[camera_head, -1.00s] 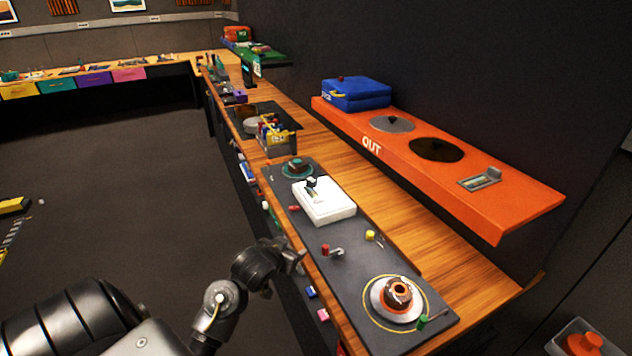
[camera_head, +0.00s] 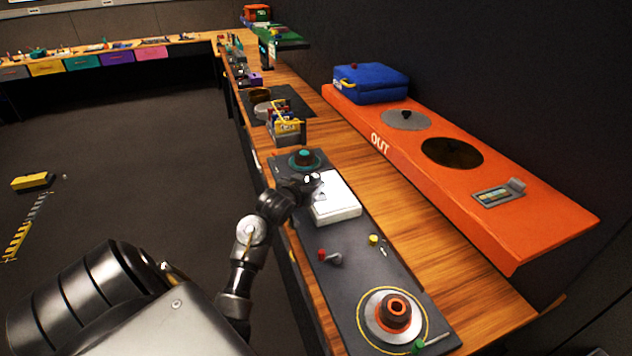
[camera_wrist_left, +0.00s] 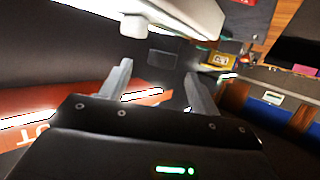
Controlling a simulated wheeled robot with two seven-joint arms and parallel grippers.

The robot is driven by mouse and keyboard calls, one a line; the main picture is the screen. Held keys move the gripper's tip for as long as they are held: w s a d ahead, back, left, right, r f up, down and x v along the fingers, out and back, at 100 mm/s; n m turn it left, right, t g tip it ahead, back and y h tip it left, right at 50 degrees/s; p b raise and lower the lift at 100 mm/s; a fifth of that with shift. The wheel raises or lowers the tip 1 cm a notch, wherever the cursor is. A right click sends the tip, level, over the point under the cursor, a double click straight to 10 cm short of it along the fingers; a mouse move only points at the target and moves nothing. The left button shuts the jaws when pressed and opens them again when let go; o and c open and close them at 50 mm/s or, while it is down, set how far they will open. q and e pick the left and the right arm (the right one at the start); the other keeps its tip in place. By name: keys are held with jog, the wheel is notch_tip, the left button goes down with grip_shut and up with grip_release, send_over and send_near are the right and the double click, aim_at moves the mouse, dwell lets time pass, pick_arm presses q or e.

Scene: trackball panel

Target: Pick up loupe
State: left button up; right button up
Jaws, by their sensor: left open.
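My left gripper (camera_head: 308,184) is at the far left corner of a white box (camera_head: 337,205) on the dark panel. In the left wrist view its two fingers (camera_wrist_left: 158,78) are apart, with nothing seen held between them. A small dark block (camera_wrist_left: 163,57) shows beyond the fingertips there; I cannot tell if it is the loupe. In the head view my gripper covers the spot on the white box where a small dark upright piece stood, perhaps the loupe. My right gripper is not in view.
The dark panel (camera_head: 345,262) bears an orange-ringed trackball (camera_head: 394,313), a teal-ringed knob (camera_head: 305,158), a red-knobbed lever (camera_head: 328,256) and a yellow knob (camera_head: 374,239). An orange shelf (camera_head: 545,217) with a blue case (camera_head: 371,83) runs along the right. Bare wood lies between.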

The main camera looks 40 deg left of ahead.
aim_at(312, 180)
pick_arm(q)
jog(key=shift+w+a+f, duration=0.1)
jog(key=shift+w+f, duration=0.1)
jog(key=shift+w, duration=0.25)
jog(key=shift+w+a, duration=0.1)
jog(key=shift+w, duration=0.1)
jog(key=shift+f+p+x, duration=0.15)
jog(key=shift+p+x, duration=0.3)
jog(key=shift+x, duration=0.75)
jog(key=shift+f+p+x, duration=0.15)
jog(key=shift+p+x, duration=0.3)
jog(key=shift+x, duration=0.7)
jog(key=shift+s+a, duration=0.1)
jog(key=shift+s, duration=0.1)
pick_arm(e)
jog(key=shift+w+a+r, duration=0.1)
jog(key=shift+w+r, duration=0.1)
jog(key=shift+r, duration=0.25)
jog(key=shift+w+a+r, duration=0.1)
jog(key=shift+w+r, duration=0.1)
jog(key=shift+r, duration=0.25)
pick_arm(q)
jog(key=shift+c, duration=0.3)
jog(key=c, duration=1.1)
jog(key=shift+o, duration=0.2)
jog(key=shift+r, duration=0.1)
